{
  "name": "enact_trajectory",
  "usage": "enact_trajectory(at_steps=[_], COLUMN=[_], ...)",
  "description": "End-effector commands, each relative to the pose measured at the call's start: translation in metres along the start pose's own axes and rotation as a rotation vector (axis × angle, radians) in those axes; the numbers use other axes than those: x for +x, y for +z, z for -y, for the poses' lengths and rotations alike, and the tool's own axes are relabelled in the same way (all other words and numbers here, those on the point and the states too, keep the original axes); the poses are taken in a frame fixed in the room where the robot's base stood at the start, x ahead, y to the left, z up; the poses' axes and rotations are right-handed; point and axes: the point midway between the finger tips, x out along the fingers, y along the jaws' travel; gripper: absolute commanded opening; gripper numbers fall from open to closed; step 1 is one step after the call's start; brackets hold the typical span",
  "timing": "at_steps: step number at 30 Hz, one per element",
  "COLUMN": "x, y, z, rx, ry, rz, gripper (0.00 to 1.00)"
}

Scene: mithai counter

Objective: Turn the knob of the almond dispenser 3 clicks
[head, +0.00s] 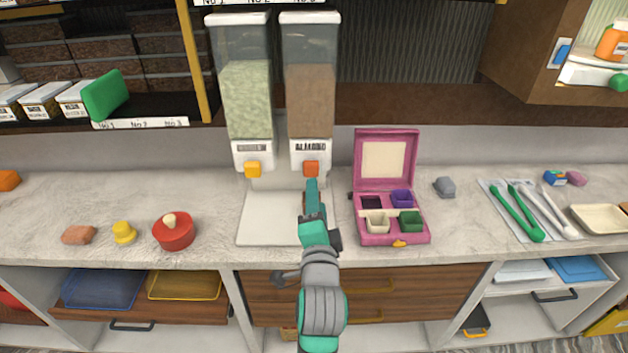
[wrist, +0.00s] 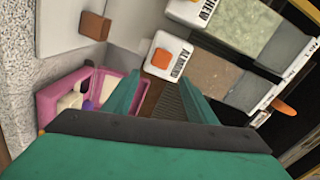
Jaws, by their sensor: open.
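The almond dispenser (head: 310,95) is the right one of two clear-fronted dispensers at the back of the counter. It is filled with brown matter and has an "ALMOND" label. Its orange-red knob (head: 311,169) sits on the white front below the label. The knob also shows in the wrist view (wrist: 161,58). My gripper (head: 313,184) is just below and in front of this knob in the head view. In the wrist view its two teal fingers (wrist: 160,90) are apart with nothing between them, and the knob appears beyond them. I cannot tell whether a finger touches the knob.
The left dispenser (head: 246,100) holds pale green matter and has a yellow-orange knob (head: 252,169). An open pink box (head: 386,186) with small cups stands close to the right of my gripper. A red round container (head: 174,234) stands left of the white dispenser base (head: 265,225).

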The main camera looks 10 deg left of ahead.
Motion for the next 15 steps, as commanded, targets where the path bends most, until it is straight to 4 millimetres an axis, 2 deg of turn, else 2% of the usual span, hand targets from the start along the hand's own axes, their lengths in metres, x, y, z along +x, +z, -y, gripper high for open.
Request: enact_trajectory(at_steps=[15], x=[-0.0006], y=[0.0062], z=[0.0095], rx=[-1.049], ry=[-0.002], rz=[0.001], gripper=[0.52])
